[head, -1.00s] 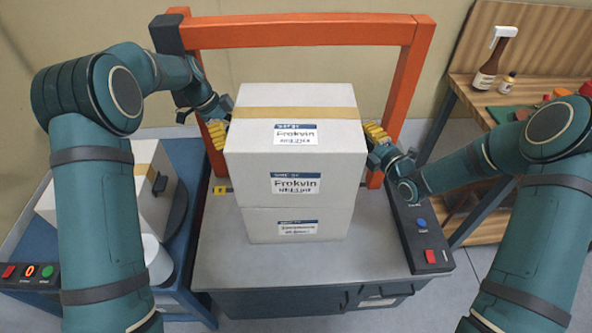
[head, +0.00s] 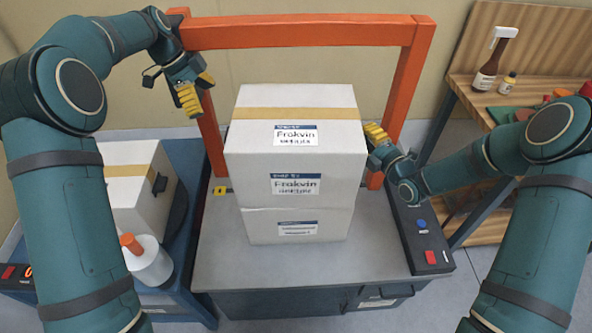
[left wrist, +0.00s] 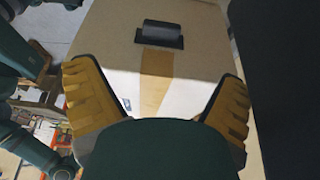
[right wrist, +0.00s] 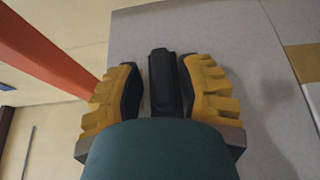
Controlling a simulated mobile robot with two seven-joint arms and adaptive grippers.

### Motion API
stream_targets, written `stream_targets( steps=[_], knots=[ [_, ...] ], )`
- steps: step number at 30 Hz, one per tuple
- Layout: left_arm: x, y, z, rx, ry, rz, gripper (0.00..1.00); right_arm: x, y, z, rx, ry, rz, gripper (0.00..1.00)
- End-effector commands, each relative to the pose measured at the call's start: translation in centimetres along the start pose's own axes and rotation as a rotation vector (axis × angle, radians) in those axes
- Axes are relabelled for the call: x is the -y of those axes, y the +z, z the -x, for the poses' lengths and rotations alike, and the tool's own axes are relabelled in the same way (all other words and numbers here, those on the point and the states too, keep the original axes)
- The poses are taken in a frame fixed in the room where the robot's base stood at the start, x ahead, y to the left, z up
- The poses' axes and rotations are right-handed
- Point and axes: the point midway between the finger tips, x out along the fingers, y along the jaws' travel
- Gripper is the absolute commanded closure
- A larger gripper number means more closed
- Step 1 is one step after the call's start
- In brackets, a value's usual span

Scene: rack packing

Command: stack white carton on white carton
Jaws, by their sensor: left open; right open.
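A white carton (head: 296,182) with tan tape and a Frokvin label sits on a lower white carton (head: 265,228) on the grey table. The upper one slightly overhangs the lower at its front. My left gripper (head: 190,93) is open and empty, up and left of the stack, clear of it. The left wrist view shows a carton face with a dark handle (left wrist: 162,35) ahead of the open fingers. My right gripper (head: 376,136) is open at the upper carton's right side. In the right wrist view its fingers stand either side of a dark handle (right wrist: 165,82).
An orange frame (head: 300,32) stands behind the stack. At left, a blue cart (head: 190,165) holds another white carton (head: 138,205) and a white bottle with an orange cap (head: 131,243). A wooden shelf (head: 540,83) with bottles is at right. Bare table lies before the stack.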

Motion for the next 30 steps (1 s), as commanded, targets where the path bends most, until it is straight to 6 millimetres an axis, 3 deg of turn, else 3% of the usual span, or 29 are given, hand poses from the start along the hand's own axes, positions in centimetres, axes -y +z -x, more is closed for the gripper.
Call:
stream_targets(
  steps=[5,18,24,30],
  knots=[
    [0.0,0.0,0.2,0.000,0.000,0.000,0.05,0.0,0.1,1.5,0.001,-0.001,0.000,0.64],
    [0.0,0.0,0.2,0.000,0.000,-0.001,0.05,0.0,0.1,9.9,0.003,-0.001,-0.001,0.64],
    [0.0,0.0,0.2,0.000,0.000,-0.001,0.05,0.0,0.0,11.7,0.001,0.000,0.000,0.64],
    [0.0,0.0,0.2,0.000,0.000,-0.001,0.05,0.0,0.0,12.0,0.000,0.000,0.000,0.64]
  ],
)
